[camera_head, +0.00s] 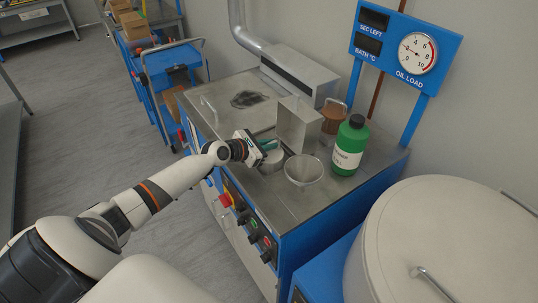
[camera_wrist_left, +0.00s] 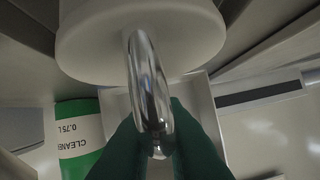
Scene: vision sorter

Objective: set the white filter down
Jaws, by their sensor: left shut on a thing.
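My left gripper (camera_head: 268,146) is over the steel worktop in the head view. In the left wrist view its green fingers (camera_wrist_left: 157,145) are shut on the shiny metal loop handle (camera_wrist_left: 148,85) of the white filter (camera_wrist_left: 140,38). The right gripper is not in view.
A green bottle (camera_head: 349,146), an upright steel box (camera_head: 298,124) and a brown handled filter (camera_head: 333,116) stand behind and to the right. The worktop (camera_head: 328,199) has bare room near its front right. A large white lidded drum (camera_head: 455,235) stands at right.

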